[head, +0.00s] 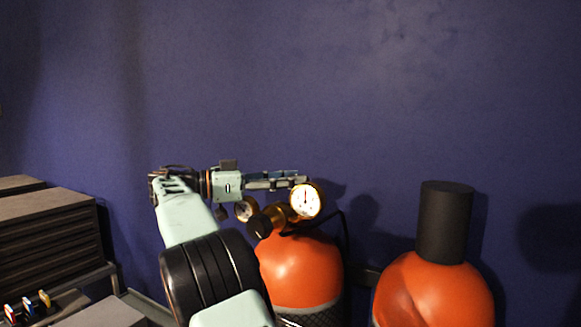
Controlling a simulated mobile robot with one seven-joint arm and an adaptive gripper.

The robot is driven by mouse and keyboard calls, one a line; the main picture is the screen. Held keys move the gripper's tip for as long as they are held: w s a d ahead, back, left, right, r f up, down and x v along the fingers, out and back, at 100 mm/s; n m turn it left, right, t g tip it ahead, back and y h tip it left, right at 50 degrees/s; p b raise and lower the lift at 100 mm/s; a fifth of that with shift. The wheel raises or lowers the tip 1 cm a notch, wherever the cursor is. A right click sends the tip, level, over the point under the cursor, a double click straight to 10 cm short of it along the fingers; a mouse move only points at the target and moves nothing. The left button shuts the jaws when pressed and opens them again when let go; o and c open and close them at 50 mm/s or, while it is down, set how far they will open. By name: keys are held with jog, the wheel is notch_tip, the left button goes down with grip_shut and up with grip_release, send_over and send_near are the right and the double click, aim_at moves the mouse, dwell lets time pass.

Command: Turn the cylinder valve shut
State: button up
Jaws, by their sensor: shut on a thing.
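An orange gas cylinder (300,268) stands against the blue wall, partly behind my arm. A brass regulator (283,214) sits on its top, with a white-faced gauge (306,200) at the right, a smaller gauge (245,209) at the left and a dark round knob (260,225) in front. My gripper (303,182) reaches in from the left, level, with its fingertips at the top of the regulator, just behind and above the larger gauge. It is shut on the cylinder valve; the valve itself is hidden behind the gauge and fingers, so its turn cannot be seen.
A second orange cylinder (435,290) with a black cap (446,222) stands to the right. A dark hose (345,240) runs down between the cylinders. Dark stacked cases (50,235) and small coloured items (28,304) are at the left. Space above the cylinders is clear.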

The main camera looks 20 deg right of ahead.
jog(key=shift+w+m+g+y+p, duration=0.2)
jog(key=shift+m+g+y+p, duration=0.3)
jog(key=shift+m+g+p, duration=1.4)
jog(key=shift+n+p, duration=0.5)
jog(key=shift+p, duration=0.15)
jog(key=o, duration=0.9)
jog(key=shift+s+f+n+t+h+b, duration=0.15)
jog(key=shift+n+t+h+b, duration=0.25)
jog(key=shift+n+t+b, duration=1)
